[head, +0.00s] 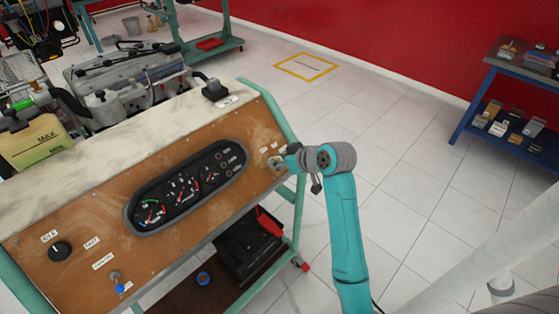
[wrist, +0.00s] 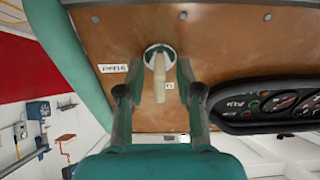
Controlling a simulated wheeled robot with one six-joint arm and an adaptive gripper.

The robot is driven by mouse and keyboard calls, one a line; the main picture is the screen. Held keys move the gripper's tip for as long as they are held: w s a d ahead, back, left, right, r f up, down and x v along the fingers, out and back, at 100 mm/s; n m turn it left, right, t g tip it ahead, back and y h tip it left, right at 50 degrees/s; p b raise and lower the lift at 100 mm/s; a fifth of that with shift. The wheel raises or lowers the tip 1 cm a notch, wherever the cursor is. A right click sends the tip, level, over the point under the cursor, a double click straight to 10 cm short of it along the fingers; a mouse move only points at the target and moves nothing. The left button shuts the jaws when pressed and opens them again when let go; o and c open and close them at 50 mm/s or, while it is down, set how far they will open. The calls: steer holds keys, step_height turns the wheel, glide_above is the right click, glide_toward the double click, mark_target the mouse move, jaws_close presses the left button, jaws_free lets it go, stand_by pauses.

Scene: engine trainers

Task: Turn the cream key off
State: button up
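The cream key (wrist: 157,75) sits in a round metal ignition switch on the brown panel (wrist: 215,40), between labels in the wrist view. My gripper (wrist: 157,92) is open, with one dark fingertip on each side of the key and visible gaps to it. In the head view, my gripper (head: 281,160) is at the right end of the panel (head: 90,220), by the small labels. The key is mostly hidden there by the gripper and wrist.
The gauge cluster (head: 187,187) lies left of my gripper on the panel. A black knob (head: 60,251) and a blue-tipped switch (head: 118,283) are farther left. A blue shelf (head: 490,85) stands far right. The tiled floor between is clear.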

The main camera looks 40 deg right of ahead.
steer(key=v, duration=1.2)
stand_by(0.3)
steer(key=s+a+f+m+t+h, duration=0.1)
steer(key=s+a+f+m, duration=0.1)
steer(key=s+a+f, duration=0.35)
steer(key=s+a+f+m+h, duration=0.1)
steer(key=s+a+f, duration=0.1)
steer(key=a+f, duration=0.7)
steer(key=s+a+r+n+t, duration=0.1)
steer(key=s+a, duration=0.3)
steer(key=s, duration=0.7)
steer(key=s+a+r+n+t+y, duration=0.1)
steer(key=s+a, duration=0.4)
steer(key=s, duration=0.7)
step_height(320, 180, up, 2)
steer(key=shift+a+r+t+y, duration=0.1)
steer(key=shift+a+t+y, duration=0.2)
steer(key=shift+t, duration=0.3)
